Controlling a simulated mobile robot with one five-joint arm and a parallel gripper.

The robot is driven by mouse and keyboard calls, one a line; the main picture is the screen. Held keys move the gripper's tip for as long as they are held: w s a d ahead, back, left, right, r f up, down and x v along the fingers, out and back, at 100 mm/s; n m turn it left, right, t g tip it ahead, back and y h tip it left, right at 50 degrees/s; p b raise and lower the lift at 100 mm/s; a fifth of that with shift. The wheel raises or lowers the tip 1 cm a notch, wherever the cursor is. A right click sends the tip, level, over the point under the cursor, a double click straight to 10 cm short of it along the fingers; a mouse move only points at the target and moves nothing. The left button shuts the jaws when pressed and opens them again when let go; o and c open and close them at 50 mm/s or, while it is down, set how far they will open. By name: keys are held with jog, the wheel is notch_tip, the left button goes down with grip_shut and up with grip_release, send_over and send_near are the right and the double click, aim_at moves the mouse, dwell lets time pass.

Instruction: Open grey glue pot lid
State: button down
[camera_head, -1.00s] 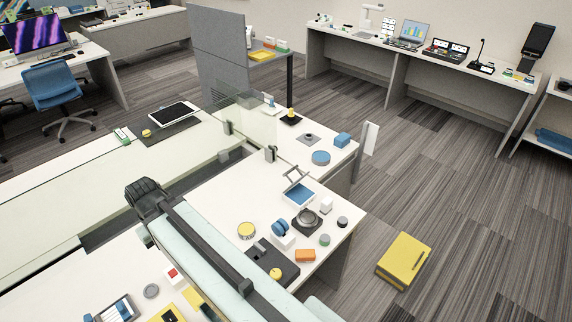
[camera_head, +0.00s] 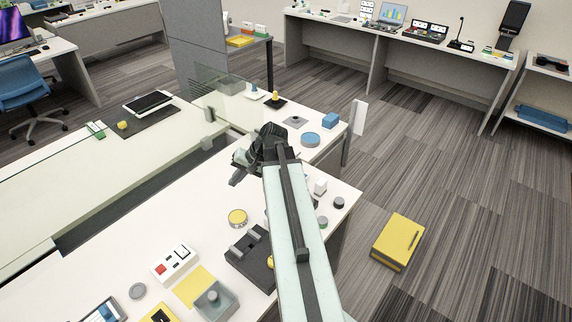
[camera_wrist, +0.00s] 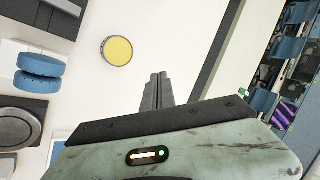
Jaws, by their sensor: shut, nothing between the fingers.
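My gripper (camera_head: 236,181) is shut and empty, held above the white table; its closed fingers also show in the wrist view (camera_wrist: 158,75). A round grey pot-like thing on a dark square base (camera_wrist: 17,128) is cut by the left edge of the wrist view, away from the fingers. My arm hides it in the head view. A grey box with a round grey knob (camera_head: 214,299) sits at the near edge of the head view. I cannot tell for sure which is the glue pot. No lid is seen raised.
A yellow-topped round tin (camera_head: 237,218) stands below my gripper, also seen in the wrist view (camera_wrist: 117,51). Blue discs (camera_wrist: 40,72) stand near the dark base. A black holder (camera_head: 250,258) and a red-buttoned white box (camera_head: 173,263) are nearby. A clear screen edges the table.

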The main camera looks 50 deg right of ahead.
jog(key=s+d+r+m+t+h+b, duration=0.15)
jog(key=s+d+m+t+b, duration=0.35)
jog(key=d, duration=0.9)
jog(key=s+d+r+m+t+h, duration=0.1)
jog(key=s+d+m+t+h, duration=0.15)
jog(key=s+d, duration=0.85)
jog(key=shift+m+y, duration=0.35)
jog(key=shift+y, duration=0.05)
jog(key=d+b+x, duration=0.1)
jog(key=b+x, duration=0.1)
jog(key=x, duration=0.3)
jog(key=d+b+x, duration=0.1)
jog(key=b+x, duration=0.1)
jog(key=x, duration=0.4)
jog(key=d+b+x, duration=0.1)
jog(key=b+x, duration=0.1)
jog(key=x, duration=0.3)
jog(key=shift+w+a+r, duration=0.1)
jog(key=shift+w+r, duration=0.05)
jog(key=shift+w, duration=0.7)
